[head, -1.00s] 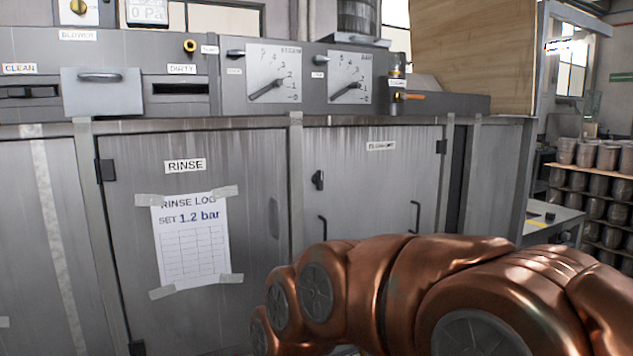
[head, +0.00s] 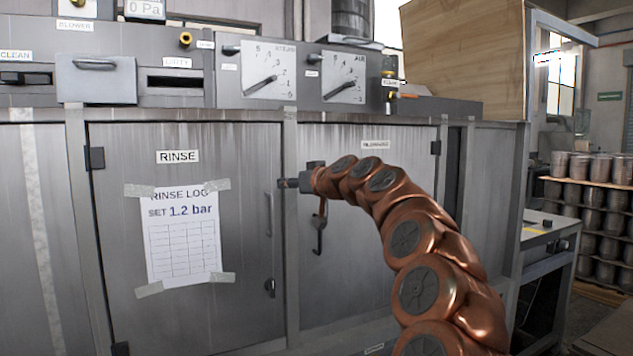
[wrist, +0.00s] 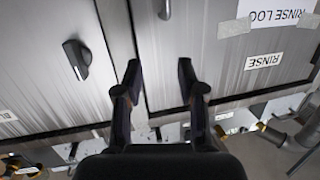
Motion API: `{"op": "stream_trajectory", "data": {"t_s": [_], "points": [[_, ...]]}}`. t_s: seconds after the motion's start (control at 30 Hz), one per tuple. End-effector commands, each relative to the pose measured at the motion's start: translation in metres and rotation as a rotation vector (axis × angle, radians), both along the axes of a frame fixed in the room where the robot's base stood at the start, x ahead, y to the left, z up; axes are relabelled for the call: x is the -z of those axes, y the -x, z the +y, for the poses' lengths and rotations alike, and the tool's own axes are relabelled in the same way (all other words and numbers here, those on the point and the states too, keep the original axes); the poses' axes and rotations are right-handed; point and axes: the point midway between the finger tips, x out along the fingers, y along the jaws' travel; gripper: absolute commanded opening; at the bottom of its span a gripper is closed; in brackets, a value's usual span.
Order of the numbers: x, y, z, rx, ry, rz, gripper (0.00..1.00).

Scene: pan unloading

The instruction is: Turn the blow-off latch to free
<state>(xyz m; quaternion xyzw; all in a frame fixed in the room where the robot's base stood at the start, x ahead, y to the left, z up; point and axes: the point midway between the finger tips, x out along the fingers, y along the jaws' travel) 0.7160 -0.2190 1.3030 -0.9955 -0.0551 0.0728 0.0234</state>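The latch (wrist: 77,60) is a dark turning knob on the right-hand cabinet door (head: 345,270). In the wrist view, which shows the cabinet upside down, its grip is nearly upright with a slight tilt. In the head view my arm and gripper mostly hide it. The small door label (head: 375,145) there is too blurred to read surely. My gripper (wrist: 159,76) is open and empty, with its two dark fingers apart. It points at the cabinet near the post between the doors, beside the latch. In the head view my gripper (head: 288,183) is seen side-on.
A bar handle (head: 319,228) hangs below my wrist. Gauges (head: 262,75) sit above. Shelved pots (head: 590,210) stand right.

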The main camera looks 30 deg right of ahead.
Motion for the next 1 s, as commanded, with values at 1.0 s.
{"op": "stream_trajectory", "data": {"t_s": [1.0], "points": [[-0.016,-0.038,-0.114,0.198,0.054,-0.143,0.4]]}}
